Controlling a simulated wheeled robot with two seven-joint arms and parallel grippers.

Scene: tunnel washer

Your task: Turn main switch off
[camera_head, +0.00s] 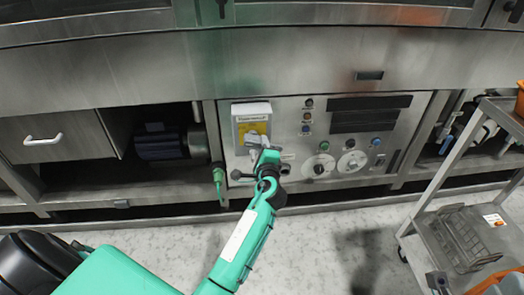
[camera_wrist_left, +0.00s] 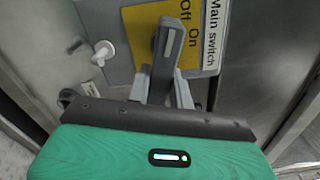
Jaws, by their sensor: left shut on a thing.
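The main switch box (camera_head: 252,109) is a light grey housing on the left of the steel control panel, with a yellow plate (camera_head: 252,128) on its front. In the left wrist view, the yellow plate (camera_wrist_left: 196,48) reads "Off On" beside a white "Main switch" label (camera_wrist_left: 215,35). A dark grey switch lever (camera_wrist_left: 168,48) stands out over the plate. My left gripper (camera_head: 267,157) is at the switch, and its fingers (camera_wrist_left: 163,88) are shut on the lever's lower part. The fingers hide the lever in the head view. The lever's exact setting cannot be told. My right gripper is out of view.
The panel (camera_head: 350,185) holds several buttons, two round dials and dark displays right of the switch. A green-handled valve (camera_head: 218,178) is left of my gripper. A metal trolley (camera_head: 455,235) stands at right. The floor between is clear.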

